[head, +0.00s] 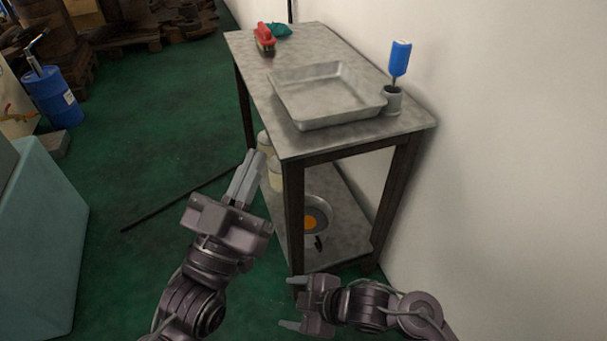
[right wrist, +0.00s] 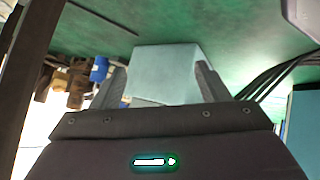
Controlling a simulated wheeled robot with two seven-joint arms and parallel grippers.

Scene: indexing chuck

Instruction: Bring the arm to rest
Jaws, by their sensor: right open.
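My left gripper (head: 247,178) is in the head view, left of the metal table's front corner. Its two grey fingers lie close together, pointing up and slightly right, with nothing seen between them. My right gripper (head: 289,303) is lower, near the foot of the table's front leg, and points left. Its fingers are spread apart and empty. In the right wrist view the same gripper (right wrist: 162,82) shows its fingers wide apart. A pale teal block (right wrist: 167,70) shows between them in the background, apart from the fingers.
The metal table (head: 345,139) stands by the wall. It bears a tray (head: 318,95), a red-handled brush (head: 264,37), a teal cloth (head: 279,30) and a blue-handled tool (head: 400,58) in a cup (head: 392,99). A pan (head: 316,213) sits on the lower shelf.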

